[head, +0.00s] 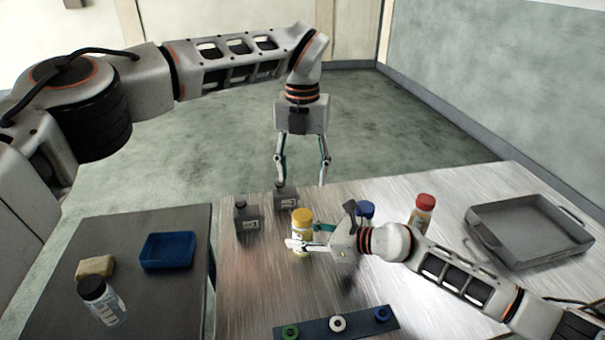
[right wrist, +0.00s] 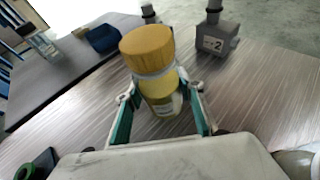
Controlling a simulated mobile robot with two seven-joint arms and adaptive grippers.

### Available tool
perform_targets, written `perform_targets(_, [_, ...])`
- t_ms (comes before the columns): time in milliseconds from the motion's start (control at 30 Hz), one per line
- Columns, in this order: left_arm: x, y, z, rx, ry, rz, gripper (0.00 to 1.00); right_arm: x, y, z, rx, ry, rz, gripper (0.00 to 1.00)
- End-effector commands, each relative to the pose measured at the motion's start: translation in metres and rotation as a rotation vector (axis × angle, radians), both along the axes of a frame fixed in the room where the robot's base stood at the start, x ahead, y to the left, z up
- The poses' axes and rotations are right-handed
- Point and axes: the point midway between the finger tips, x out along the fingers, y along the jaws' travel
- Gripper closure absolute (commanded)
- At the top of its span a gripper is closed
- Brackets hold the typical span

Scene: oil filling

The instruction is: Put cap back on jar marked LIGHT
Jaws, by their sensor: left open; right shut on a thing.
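A yellow-capped jar (head: 302,220) stands on the metal table; it also shows in the right wrist view (right wrist: 150,68), upright with its yellow cap on top. My right gripper (head: 302,246) is shut around this jar's lower body, one finger on each side (right wrist: 160,112). Part of its pale label shows but I cannot read it. A blue-capped jar (head: 365,209) stands behind my right wrist, partly hidden. A red-capped jar (head: 423,213) stands farther right. No LIGHT mark can be read on any jar. My left gripper (head: 302,172) is open and empty, hanging above the table's far edge.
Two grey containers (head: 246,217) (head: 286,197) stand at the table's far left; one reads 2 in the wrist view (right wrist: 214,43). A strip with coloured rings (head: 355,324) lies in front. A grey tray (head: 530,258) is right. The left table holds a blue tray (head: 167,252), sponge (head: 96,266) and dark-capped jar (head: 100,300).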

Motion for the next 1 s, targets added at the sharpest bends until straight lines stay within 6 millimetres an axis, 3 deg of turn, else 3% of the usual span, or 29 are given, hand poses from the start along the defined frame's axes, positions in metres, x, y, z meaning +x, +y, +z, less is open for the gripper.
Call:
perform_targets(33, [0.000,0.000,0.000,0.000,0.000,0.000,0.48,0.000,0.000,0.000,0.000,0.000,0.000,0.57])
perform_targets(100, [0.000,0.000,0.000,0.000,0.000,0.000,0.48,0.000,0.000,0.000,0.000,0.000,0.000,0.43])
perform_targets(567, [0.000,0.000,0.000,0.000,0.000,0.001,0.48,-0.004,-0.007,0.003,0.000,-0.001,0.000,0.43])
perform_targets(1000, [0.000,0.000,0.000,0.000,0.000,0.001,0.48,-0.040,-0.075,0.034,-0.001,0.000,-0.001,0.43])
